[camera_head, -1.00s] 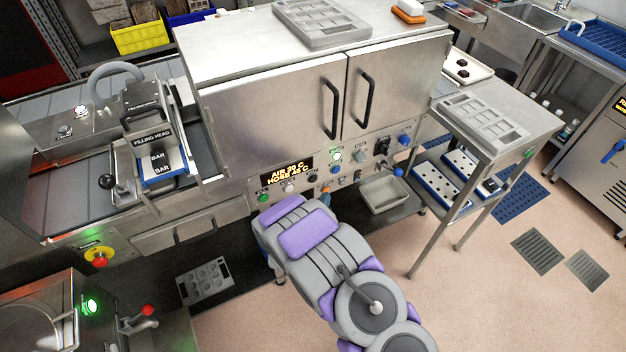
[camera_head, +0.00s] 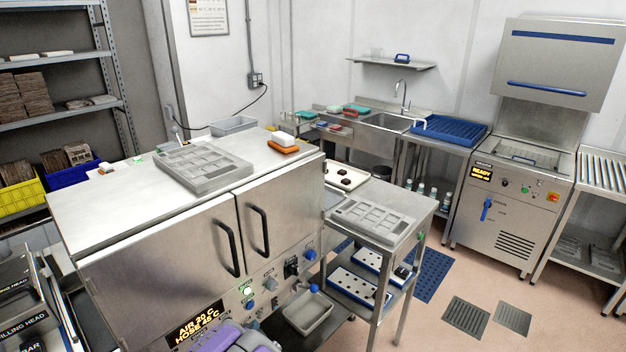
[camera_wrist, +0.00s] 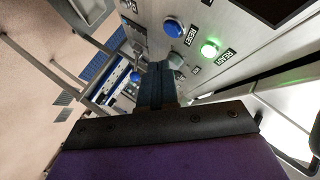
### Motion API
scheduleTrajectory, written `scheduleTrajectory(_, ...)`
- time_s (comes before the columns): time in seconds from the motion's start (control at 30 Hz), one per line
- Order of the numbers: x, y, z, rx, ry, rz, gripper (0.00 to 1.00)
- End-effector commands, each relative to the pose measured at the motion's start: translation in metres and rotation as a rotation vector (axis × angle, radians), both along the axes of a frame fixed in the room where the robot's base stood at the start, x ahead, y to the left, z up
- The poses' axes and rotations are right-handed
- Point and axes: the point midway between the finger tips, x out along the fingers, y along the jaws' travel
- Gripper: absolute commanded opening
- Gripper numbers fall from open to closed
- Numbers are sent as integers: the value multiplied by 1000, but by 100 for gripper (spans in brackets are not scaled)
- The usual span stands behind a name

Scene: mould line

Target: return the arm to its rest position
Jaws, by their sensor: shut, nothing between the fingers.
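My gripper (camera_wrist: 157,85) shows in the wrist view with its dark fingers together and nothing between them. It points along the front control panel (camera_wrist: 205,30) of the steel cabinet, close to a blue button (camera_wrist: 173,27) and a lit green button (camera_wrist: 209,49). I cannot tell whether the fingers touch the panel. In the head view only a purple and grey part of my arm (camera_head: 235,338) shows at the bottom edge, in front of the panel; the fingers are hidden there.
The steel cabinet (camera_head: 165,245) with two shut doors stands close in front of my arm. A steel trolley (camera_head: 425,210) with a grey mould stands to its right, a grey bin (camera_head: 308,312) below the panel.

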Motion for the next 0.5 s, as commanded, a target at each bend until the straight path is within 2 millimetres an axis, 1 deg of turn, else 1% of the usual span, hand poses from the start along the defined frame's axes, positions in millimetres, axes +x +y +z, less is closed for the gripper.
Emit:
scheduleTrajectory(0.03,6,-9,14,-9,30,2,0)
scheduleTrajectory(0.1,8,-19,28,-32,85,17,0)
scheduleTrajectory(0.23,7,-40,52,-72,188,52,0)
scheduleTrajectory(0.3,3,-51,66,-94,241,76,0)
scheduleTrajectory(0.37,-3,-62,76,-116,288,100,0)
scheduleTrajectory(0.5,-21,-89,104,-161,389,160,0)
